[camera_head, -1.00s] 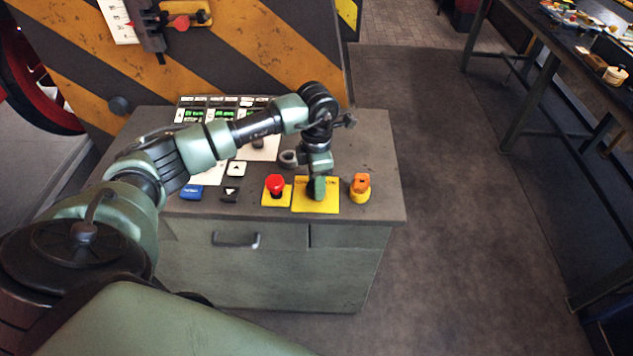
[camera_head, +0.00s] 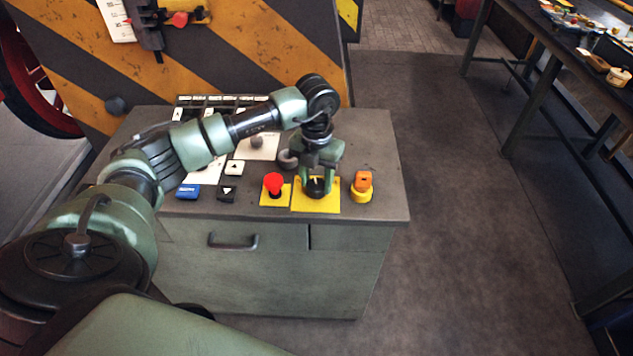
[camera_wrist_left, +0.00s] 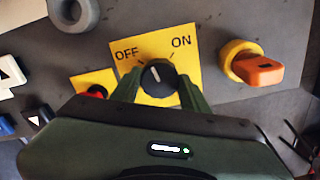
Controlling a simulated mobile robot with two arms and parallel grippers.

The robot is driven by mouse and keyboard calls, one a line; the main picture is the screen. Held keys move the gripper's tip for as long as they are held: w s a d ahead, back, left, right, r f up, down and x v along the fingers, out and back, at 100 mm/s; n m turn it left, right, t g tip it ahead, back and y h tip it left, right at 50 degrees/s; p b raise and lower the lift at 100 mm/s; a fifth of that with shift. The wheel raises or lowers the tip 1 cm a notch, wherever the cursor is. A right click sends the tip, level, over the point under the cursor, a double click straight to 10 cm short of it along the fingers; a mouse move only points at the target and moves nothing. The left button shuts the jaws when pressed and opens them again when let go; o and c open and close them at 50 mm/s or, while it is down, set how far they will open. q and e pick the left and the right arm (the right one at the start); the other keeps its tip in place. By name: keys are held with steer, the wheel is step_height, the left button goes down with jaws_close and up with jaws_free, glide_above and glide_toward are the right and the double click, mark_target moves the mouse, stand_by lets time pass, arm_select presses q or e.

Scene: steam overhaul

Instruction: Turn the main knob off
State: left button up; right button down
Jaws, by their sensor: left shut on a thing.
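The main knob (camera_head: 318,188) is a round black knob on a yellow plate (camera_head: 326,208) on the grey control cabinet. In the left wrist view the knob (camera_wrist_left: 157,78) sits between the printed words OFF on the left and ON on the right. Its white mark leans up and left, toward the OFF side. My left gripper (camera_head: 317,187) reaches down over the knob and is shut on it. In the wrist view one green finger of the gripper (camera_wrist_left: 158,84) is on each side of the knob. My right gripper is not in view.
A red mushroom button (camera_head: 273,184) stands left of the knob, and an orange switch (camera_head: 362,182) on a yellow base stands right. Arrow buttons, a blue button (camera_head: 188,191) and a dark display panel (camera_head: 190,101) lie left. A workbench (camera_head: 560,50) stands far right; the floor between is clear.

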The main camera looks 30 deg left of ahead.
arm_select(q)
steer(key=n, duration=0.5)
steer(key=shift+w+r+b, duration=0.1)
steer(key=shift+b, duration=0.2)
steer(key=shift+n, duration=0.8)
steer(key=shift+a, duration=0.1)
steer(key=o, duration=1.4)
